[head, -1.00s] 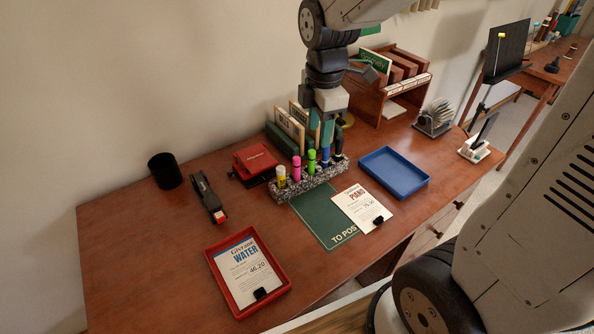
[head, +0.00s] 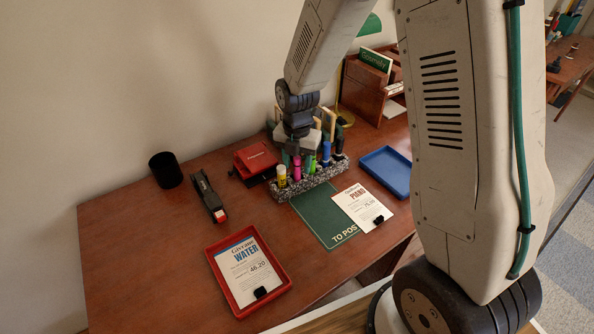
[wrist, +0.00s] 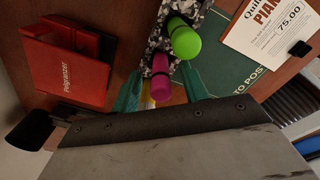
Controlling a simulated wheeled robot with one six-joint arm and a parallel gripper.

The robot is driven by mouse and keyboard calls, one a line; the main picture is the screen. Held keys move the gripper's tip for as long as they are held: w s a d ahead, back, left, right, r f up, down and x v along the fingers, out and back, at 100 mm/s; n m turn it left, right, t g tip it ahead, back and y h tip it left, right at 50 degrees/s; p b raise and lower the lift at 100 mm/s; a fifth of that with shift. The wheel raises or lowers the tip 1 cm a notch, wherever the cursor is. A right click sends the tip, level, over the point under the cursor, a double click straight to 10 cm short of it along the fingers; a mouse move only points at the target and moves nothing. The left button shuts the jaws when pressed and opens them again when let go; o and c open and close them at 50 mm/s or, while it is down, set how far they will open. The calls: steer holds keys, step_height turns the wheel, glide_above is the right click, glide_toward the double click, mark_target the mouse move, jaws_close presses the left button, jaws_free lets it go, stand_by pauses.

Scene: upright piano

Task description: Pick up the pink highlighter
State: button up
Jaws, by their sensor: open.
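The pink highlighter (head: 297,168) stands upright in a speckled holder (head: 312,181) on the wooden desk, between a yellow one (head: 281,174) and a green one (head: 311,164). My gripper (head: 299,148) hangs just above and behind the row. In the wrist view my gripper (wrist: 162,86) is open, its two teal fingers apart, with the pink highlighter (wrist: 160,74) showing in the gap between them. The green highlighter (wrist: 185,38) is close by. The yellow one is mostly hidden there. I cannot tell whether a finger touches the pink one.
A blue pen (head: 326,152) and a dark one share the holder. A red hole punch (head: 255,160) sits left of it. A blue tray (head: 384,172) and price card (head: 362,207) lie right. A red tray (head: 214,263) is in front.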

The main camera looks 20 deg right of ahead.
steer(key=shift+f, duration=0.55)
jaws_close()
steer(key=shift+r, duration=0.1)
step_height(320, 180, up, 10)
steer(key=shift+f, duration=0.1)
